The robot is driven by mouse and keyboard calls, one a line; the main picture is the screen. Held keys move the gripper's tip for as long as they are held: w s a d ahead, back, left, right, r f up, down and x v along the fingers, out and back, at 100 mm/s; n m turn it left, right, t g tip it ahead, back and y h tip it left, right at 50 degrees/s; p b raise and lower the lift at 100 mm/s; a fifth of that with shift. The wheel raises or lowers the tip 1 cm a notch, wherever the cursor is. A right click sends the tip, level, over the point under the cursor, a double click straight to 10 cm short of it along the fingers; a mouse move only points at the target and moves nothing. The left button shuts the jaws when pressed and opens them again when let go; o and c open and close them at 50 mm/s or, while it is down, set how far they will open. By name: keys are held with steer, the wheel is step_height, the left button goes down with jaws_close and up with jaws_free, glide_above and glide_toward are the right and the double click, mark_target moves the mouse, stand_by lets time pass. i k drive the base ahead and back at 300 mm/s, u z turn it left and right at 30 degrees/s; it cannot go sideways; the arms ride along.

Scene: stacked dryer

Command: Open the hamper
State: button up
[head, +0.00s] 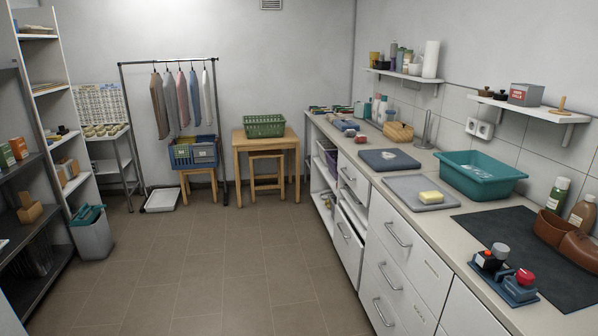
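No thing in the head view is plainly marked as the hamper. A light grey bin (94,241) stands on the floor at the left, beside the tall shelves. Something teal (87,215) lies at its top; I cannot tell whether it is a lid or cloth. The counter on the right has white fronts with bar handles. One lower front (348,246) near its middle has a handle, and a dark gap shows above it. A large front (402,240) stands closer. My gripper is not in view.
Tiled floor (200,270) is clear in the middle. A clothes rack (121,120) with hanging shirts and a blue basket (193,153) stand at the back. A wooden table (237,141) holds a green basket (264,127). A teal tub (480,180) sits on the counter (455,213).

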mark_target(349, 245)
steer(key=i, duration=2)
steer(key=u, duration=1.1)
steer(key=i, duration=0.65)
steer(key=z, duration=0.15)
